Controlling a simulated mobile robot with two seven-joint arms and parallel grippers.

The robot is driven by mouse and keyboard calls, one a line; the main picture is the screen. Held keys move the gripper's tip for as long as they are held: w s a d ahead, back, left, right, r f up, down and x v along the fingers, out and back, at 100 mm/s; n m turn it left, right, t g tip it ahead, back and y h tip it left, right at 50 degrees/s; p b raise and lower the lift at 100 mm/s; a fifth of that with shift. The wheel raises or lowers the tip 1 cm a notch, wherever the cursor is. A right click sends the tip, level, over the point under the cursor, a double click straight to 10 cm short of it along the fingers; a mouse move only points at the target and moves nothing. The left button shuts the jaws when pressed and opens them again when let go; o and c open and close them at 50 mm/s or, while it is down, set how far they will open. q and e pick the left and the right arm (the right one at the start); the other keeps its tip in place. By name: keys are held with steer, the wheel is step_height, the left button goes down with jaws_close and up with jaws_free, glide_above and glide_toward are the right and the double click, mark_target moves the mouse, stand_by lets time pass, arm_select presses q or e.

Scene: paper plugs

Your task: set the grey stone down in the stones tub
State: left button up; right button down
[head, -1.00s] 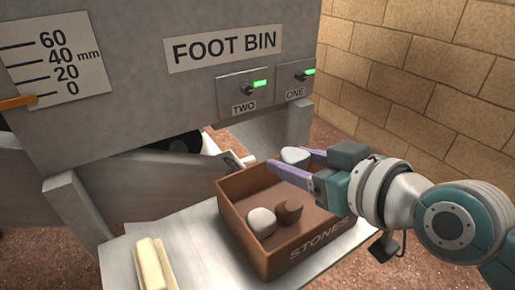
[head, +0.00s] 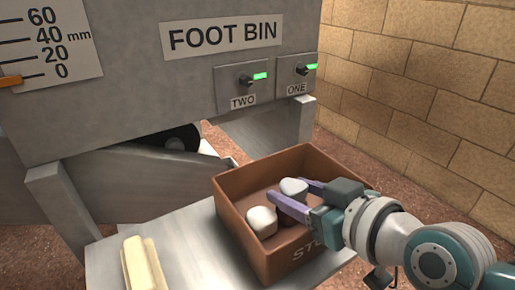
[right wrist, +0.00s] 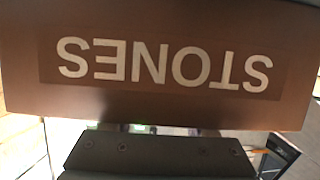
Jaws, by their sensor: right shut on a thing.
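My right gripper (head: 287,191) is shut on a pale grey stone (head: 294,186), held between its purple fingers over the inside of the brown stones tub (head: 240,219). I cannot tell whether it touches the tub's floor. A whitish stone (head: 262,222) lies in the tub to the left of the fingers. A brown stone there is mostly hidden behind the near finger. In the right wrist view the tub's front wall (right wrist: 160,110) fills the top, its lettering upside down; the fingers and the held stone do not show. My left gripper is not in view.
The tub stands on a grey metal shelf (head: 190,250). A cream block (head: 144,265) lies on it at the left. The grey foot bin (head: 120,120) rises behind, with two switches showing green lights. A block wall (head: 410,100) stands at the right.

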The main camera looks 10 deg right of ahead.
mark_target(299, 189)
steer(key=shift+c, duration=1.1)
jaws_free()
steer(key=shift+r, duration=0.1)
steer(key=p+v, duration=0.1)
steer(key=v, duration=0.1)
steer(key=p+v, duration=0.1)
steer(key=shift+s+d+r+p, duration=0.1)
steer(key=shift+s+r+p, duration=0.1)
steer(key=shift+r+p, duration=0.25)
steer(key=s+d+r+m+g+h+p, duration=0.1)
steer(key=s+g, duration=0.3)
steer(key=s, duration=0.7)
steer(key=s+d+r+m+g+h+p, duration=0.1)
steer(key=s+g, duration=0.4)
steer(key=s, duration=0.5)
steer(key=shift+s+d+r+h, duration=0.4)
steer(key=shift+d+r+h, duration=0.3)
steer(key=shift+d+h, duration=0.5)
